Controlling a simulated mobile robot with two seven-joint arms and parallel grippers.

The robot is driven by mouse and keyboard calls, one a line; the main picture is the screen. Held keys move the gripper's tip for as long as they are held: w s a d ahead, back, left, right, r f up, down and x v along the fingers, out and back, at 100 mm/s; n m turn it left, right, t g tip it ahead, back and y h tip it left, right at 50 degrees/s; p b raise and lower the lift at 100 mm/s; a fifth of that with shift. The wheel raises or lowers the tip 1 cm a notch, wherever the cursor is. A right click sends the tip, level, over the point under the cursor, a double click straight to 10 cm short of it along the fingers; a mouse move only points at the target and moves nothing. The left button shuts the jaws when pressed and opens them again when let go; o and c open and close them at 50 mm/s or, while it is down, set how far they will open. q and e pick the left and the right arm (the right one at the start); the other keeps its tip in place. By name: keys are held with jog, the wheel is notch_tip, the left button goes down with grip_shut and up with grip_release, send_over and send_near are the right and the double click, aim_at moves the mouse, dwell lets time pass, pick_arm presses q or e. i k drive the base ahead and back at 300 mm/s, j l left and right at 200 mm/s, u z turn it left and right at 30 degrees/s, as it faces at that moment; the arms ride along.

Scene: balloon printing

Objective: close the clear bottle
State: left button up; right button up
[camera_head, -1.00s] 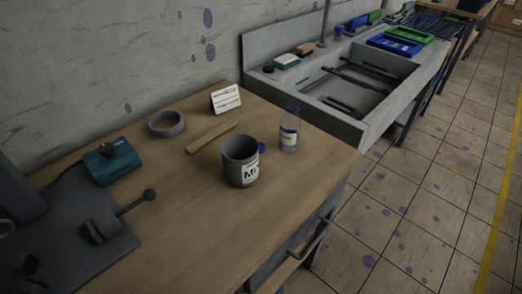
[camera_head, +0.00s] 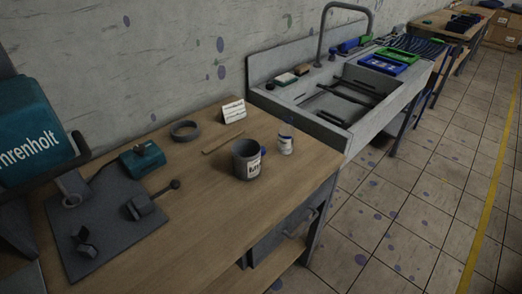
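The clear bottle (camera_head: 286,145) stands upright near the right end of the wooden bench. Its white and blue label shows, but its clear upper part is hard to make out. A small blue object (camera_head: 263,150), probably the cap, lies on the bench between the dark mug and the bottle and is partly hidden by the mug. Neither of my grippers is in view.
The dark mug (camera_head: 246,160) stands just left of the bottle. A teal machine (camera_head: 35,130) fills the left. The bench front (camera_head: 190,215) is clear; a sink (camera_head: 345,95) adjoins at right.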

aim_at(286, 132)
jog(key=i+l+u, duration=0.15)
jog(key=l+u, duration=0.2)
jog(key=l, duration=0.8)
jog(key=l+u, duration=0.35)
jog(key=l, duration=0.8)
jog(key=k+l+u, duration=0.1)
jog(key=l+u, duration=0.25)
jog(key=l, duration=0.8)
